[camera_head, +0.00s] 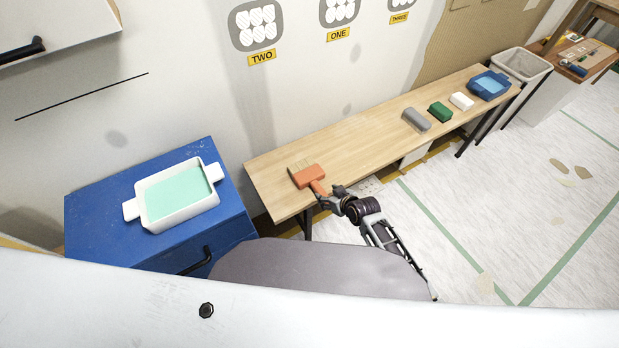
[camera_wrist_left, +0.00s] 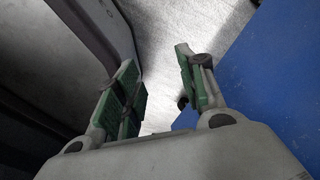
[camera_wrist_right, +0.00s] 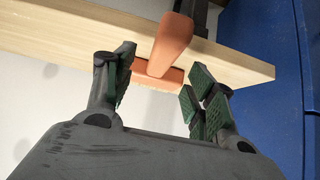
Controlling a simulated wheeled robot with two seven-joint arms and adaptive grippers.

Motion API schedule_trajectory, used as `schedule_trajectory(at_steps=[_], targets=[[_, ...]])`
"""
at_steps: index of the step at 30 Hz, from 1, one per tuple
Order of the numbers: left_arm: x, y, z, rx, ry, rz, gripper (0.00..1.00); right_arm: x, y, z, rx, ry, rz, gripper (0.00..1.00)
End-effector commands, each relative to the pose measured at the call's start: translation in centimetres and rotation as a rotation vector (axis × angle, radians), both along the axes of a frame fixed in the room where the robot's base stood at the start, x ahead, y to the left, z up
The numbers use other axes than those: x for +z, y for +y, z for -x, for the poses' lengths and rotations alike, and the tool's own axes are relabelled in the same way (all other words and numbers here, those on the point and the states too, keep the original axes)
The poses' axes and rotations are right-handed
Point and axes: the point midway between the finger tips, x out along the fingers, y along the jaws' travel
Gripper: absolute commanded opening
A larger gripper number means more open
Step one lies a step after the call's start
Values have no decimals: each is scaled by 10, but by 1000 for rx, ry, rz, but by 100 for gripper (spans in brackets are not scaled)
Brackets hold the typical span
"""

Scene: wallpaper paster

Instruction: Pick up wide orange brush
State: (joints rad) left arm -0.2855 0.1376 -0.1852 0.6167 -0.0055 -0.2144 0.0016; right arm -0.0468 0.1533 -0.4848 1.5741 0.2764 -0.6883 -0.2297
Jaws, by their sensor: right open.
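The wide orange brush (camera_head: 309,177) lies on the wooden bench (camera_head: 365,145) near its left end, with its handle pointing toward the front edge. My right gripper (camera_head: 332,197) is at the bench's front edge, beside the handle end. In the right wrist view the open right gripper (camera_wrist_right: 158,85) has the orange brush (camera_wrist_right: 172,45) between and beyond its fingers, and nothing is clamped. My left gripper (camera_wrist_left: 162,88) shows only in the left wrist view, open and empty, with pale floor beyond it.
A blue cabinet (camera_head: 85,222) at left bears a white tray (camera_head: 150,215) with green liquid. Bench room between brush and roll is clear.

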Motion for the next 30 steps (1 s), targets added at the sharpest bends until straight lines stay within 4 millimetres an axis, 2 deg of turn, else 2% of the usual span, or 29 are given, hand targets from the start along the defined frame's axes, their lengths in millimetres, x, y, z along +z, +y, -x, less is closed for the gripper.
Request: schedule_trajectory(at_steps=[15, 30], targets=[[-5, 5, -22, -1, -28, -5, 40, -28, 18, -22, -1, 0, -1, 55], [-6, 13, -9, -2, -11, -13, 40, -32, 21, -25, 0, 0, 0, 55]])
